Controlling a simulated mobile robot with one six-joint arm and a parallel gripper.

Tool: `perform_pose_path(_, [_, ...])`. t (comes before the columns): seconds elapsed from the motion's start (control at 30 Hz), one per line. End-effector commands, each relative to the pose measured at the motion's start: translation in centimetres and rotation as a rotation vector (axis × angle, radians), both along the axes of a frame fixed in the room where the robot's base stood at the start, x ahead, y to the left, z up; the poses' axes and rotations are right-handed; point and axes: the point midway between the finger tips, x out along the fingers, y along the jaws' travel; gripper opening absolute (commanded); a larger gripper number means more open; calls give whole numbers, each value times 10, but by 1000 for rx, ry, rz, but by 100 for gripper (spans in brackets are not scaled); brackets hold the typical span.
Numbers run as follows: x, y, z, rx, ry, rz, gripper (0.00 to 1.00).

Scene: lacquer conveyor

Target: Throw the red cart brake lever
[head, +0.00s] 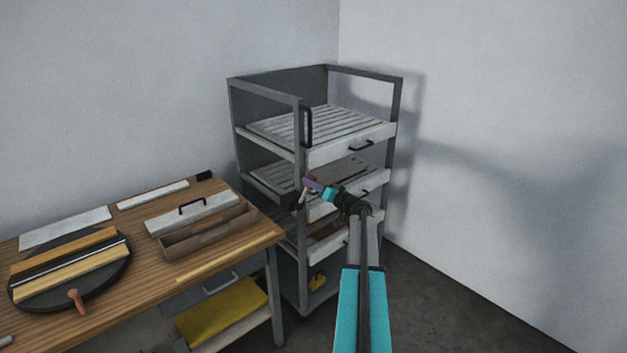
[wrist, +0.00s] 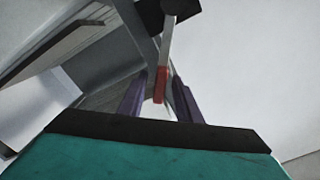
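The cart brake lever shows in the wrist view as a grey bar with a red end (wrist: 161,86), hanging from a dark block (wrist: 163,12) at the top. My gripper (wrist: 159,79) has its two purple fingers apart, one on each side of the red end in this view. A gap shows on both sides of the lever; I cannot tell how deep it sits between the fingers. In the head view my gripper (head: 310,184) is at the cart's front left post, and the small lever there is partly hidden by it.
The grey cart (head: 299,232) has several slatted trays with black handles and stands in the room corner. A wooden workbench (head: 225,265) at left holds a black turntable (head: 112,272), a wooden box and a handled grey block. Open floor (head: 450,300) lies to the right.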

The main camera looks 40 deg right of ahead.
Motion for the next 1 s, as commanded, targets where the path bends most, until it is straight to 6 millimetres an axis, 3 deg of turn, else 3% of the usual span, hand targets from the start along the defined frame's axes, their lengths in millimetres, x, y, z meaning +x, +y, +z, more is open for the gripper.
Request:
perform_pose_path(0.2, [12, -1, 0, 0, 0, 0, 31])
perform_pose_path(0.5, [12, -1, 0, 0, -1, -1, 31])
perform_pose_path(0.57, [12, -1, 0, 0, 0, 0, 24])
perform_pose_path(0.7, [12, -1, 0, 0, 0, 0, 1])
perform_pose_path(0.87, [12, -1, 0, 0, -1, -1, 0])
perform_pose_path(0.9, [15, -26, -1, 0, 0, -4, 0])
perform_pose_path(1.0, [12, -8, 0, -1, 0, -4, 0])
